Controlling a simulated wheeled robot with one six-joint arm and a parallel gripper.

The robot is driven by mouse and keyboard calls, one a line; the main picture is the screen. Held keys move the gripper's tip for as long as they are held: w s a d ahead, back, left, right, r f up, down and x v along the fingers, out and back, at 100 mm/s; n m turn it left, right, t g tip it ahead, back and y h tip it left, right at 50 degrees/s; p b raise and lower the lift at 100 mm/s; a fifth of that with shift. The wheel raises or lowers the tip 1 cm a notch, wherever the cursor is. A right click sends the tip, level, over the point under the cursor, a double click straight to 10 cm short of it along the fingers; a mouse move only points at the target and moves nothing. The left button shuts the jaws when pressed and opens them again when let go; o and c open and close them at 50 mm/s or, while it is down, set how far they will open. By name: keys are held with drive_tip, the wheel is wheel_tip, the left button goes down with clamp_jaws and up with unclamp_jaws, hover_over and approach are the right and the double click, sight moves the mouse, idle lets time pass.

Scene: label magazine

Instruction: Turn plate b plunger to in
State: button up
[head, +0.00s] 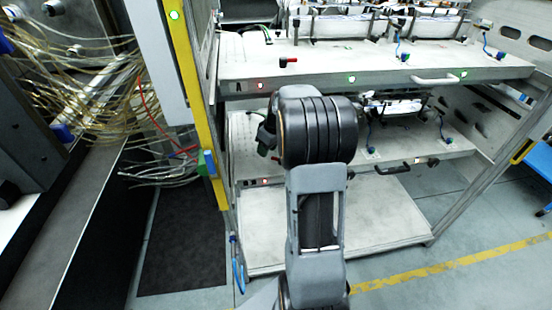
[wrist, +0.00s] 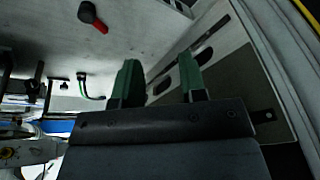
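Plate b appears to be the lower shelf plate (head: 455,148) in the head view, below the plate marked A (head: 235,66); its own letter is not readable. A black knob with a red tip (wrist: 92,16) lies at the top left of the wrist view, on a pale plate surface; it seems to be the plunger handle, but I cannot be sure. My gripper (wrist: 160,80) shows two green fingers, spread apart with nothing between them. The knob is beyond and left of the fingers, not touched.
Plate A carries a similar red-and-black knob (head: 288,62). A black handle (head: 393,168) sits on the lower plate's front edge. A yellow post (head: 190,85) and hanging cables (head: 100,90) stand left of the rack. The bottom shelf (head: 390,215) is bare.

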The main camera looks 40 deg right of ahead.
sight(275, 158)
drive_tip(key=w+d+f+n, duration=0.1)
drive_tip(key=d, duration=0.2)
drive_tip(key=w+d+f+n, duration=0.1)
drive_tip(key=d+f, duration=0.1)
drive_tip(key=d, duration=0.1)
drive_tip(key=w+d+f+n+t, duration=0.1)
drive_tip(key=d+f, duration=0.1)
drive_tip(key=d, duration=0.1)
drive_tip(key=shift+w+d+f+y, duration=0.25)
drive_tip(key=shift+d+y, duration=0.1)
drive_tip(key=shift+y, duration=0.05)
drive_tip(key=shift+x, duration=3.75)
drive_tip(key=shift+c, duration=0.4)
drive_tip(key=c, duration=0.6)
drive_tip(key=shift+w, duration=0.1)
clamp_jaws()
